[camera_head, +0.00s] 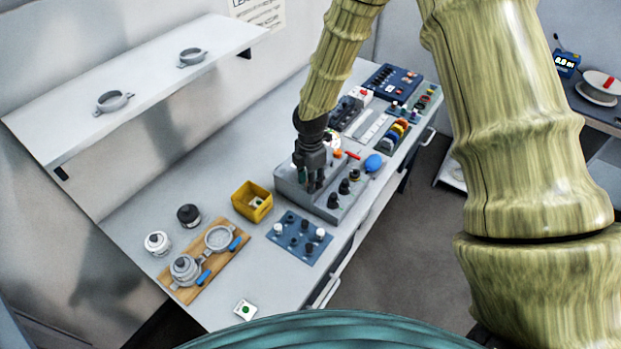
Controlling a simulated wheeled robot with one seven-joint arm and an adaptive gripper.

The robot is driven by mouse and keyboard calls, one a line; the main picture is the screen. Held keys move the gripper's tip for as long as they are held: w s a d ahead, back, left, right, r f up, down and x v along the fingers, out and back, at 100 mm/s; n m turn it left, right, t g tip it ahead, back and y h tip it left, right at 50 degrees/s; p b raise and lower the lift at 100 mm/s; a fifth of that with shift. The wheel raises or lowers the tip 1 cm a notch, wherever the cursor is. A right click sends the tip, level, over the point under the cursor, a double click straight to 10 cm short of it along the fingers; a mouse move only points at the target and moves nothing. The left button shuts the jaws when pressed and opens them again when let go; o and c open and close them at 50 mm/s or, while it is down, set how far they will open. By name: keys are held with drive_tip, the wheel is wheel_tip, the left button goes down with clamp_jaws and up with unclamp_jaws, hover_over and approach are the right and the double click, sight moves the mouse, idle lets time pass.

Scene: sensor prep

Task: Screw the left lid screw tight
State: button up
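My gripper (315,186) points straight down over the left part of a grey box (345,208) on the bench. Its dark fingertips are at or just above the top of the box. They look close together, but the view is too small to show whether they are shut or grip anything. The left lid screw cannot be made out; the gripper covers that area. Dark knobs (333,200) stand on the box to the right of the fingers. Something small and green (302,174) shows beside the gripper.
A yellow bin (252,201) and a blue mat (273,236) with several small pegs lie left of the box. A blue bulb (373,163), a red-handled tool (352,155) and coloured parts (396,133) crowd the right.

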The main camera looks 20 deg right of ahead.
clamp_jaws()
